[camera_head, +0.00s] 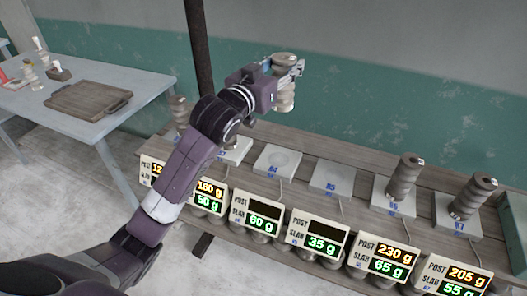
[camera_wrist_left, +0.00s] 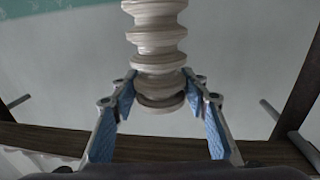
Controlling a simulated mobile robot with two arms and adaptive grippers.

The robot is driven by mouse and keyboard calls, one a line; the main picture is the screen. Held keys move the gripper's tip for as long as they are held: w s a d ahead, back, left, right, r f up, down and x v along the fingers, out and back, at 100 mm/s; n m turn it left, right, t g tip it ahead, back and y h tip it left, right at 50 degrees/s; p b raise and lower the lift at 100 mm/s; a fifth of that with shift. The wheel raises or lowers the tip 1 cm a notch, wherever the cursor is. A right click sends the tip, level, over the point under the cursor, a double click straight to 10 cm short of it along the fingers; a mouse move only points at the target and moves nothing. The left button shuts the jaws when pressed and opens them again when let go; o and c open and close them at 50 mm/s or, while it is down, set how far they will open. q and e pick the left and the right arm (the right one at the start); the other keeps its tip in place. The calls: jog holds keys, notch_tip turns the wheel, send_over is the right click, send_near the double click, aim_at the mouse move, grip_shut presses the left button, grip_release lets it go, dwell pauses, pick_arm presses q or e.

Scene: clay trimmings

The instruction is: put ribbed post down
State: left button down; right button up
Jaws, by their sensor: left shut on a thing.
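My left gripper (camera_head: 290,68) is shut on a pale ribbed post (camera_head: 285,97) and holds it up above the back of the bench. In the left wrist view the same post (camera_wrist_left: 157,45) stands between the two blue-padded fingers (camera_wrist_left: 158,105), its lower end near the fingertips. Below are grey scale plates: the one marked 84 (camera_head: 278,158) and the one marked 85 (camera_head: 333,174) are bare. Darker ribbed posts stand on the plate marked 86 (camera_head: 404,178) and the one marked 87 (camera_head: 474,197). My right gripper is out of view.
Display boxes line the wooden bench's front; the SLAB 60 g box (camera_head: 257,216) and SLAB 35 g box (camera_head: 316,238) have blank POST readouts. Another ribbed post (camera_head: 180,110) stands behind my arm. A dark pole (camera_head: 199,50) rises at the back. A table with a wooden tray (camera_head: 88,98) is left.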

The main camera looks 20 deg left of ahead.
aim_at(282, 93)
pick_arm(q)
notch_tip(282, 93, down, 8)
jog(key=shift+s+r, duration=0.1)
jog(key=shift+r, duration=0.05)
notch_tip(282, 93, down, 12)
jog(key=shift+p, duration=0.4)
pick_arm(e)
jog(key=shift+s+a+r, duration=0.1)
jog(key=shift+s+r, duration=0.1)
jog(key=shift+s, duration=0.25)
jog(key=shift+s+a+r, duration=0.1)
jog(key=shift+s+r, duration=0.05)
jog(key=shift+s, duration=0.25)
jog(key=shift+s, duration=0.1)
pick_arm(q)
jog(key=c, duration=1.1)
grip_release()
jog(key=shift+c, duration=0.2)
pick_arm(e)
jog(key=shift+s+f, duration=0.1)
